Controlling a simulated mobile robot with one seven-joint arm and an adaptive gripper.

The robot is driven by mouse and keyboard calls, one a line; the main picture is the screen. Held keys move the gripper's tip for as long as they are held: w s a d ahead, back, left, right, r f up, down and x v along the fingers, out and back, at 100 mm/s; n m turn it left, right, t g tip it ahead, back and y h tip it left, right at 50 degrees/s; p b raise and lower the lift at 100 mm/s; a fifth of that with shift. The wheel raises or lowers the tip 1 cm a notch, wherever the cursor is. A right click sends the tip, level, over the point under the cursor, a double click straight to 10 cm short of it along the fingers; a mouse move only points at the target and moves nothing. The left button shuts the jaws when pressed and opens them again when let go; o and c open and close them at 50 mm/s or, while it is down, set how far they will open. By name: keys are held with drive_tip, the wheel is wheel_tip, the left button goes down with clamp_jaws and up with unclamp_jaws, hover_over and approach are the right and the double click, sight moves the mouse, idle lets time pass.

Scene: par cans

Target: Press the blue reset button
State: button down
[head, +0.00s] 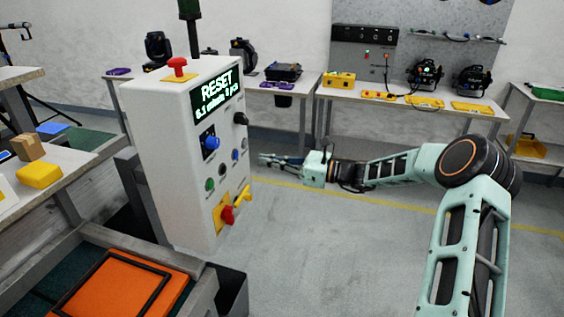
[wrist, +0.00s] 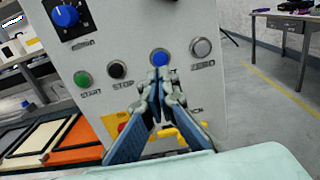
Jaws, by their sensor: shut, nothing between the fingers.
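The blue reset button (head: 235,155) is on the front panel of a white control box (head: 165,150). It shows in the wrist view (wrist: 159,57) between a black stop button (wrist: 116,69) and a pale zero button (wrist: 200,47). A green start button (wrist: 83,78) is at the far left of that row. My gripper (head: 264,160) is shut and empty. In the wrist view its fingertips (wrist: 160,76) lie just below the blue button and hide part of its label. In the head view a gap shows between the fingertips and the panel.
A larger blue knob (head: 209,143) sits above the row. A red-and-yellow switch (head: 226,215) is low on the panel, and a red mushroom button (head: 178,66) is on top. The display (head: 216,92) reads RESET. Open floor (head: 310,240) lies right of the box.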

sight(237, 155)
drive_tip(key=x, duration=0.6)
drive_tip(key=shift+a, duration=0.15)
drive_tip(key=shift+a, duration=0.1)
drive_tip(key=shift+w+a, duration=0.15)
drive_tip(key=shift+a, duration=0.15)
drive_tip(key=shift+w+a, duration=0.1)
drive_tip(key=shift+a, duration=0.3)
drive_tip(key=shift+r, duration=0.15)
drive_tip(key=shift+d, duration=0.4)
drive_tip(key=v, duration=1.3)
drive_tip(key=shift+d, duration=0.35)
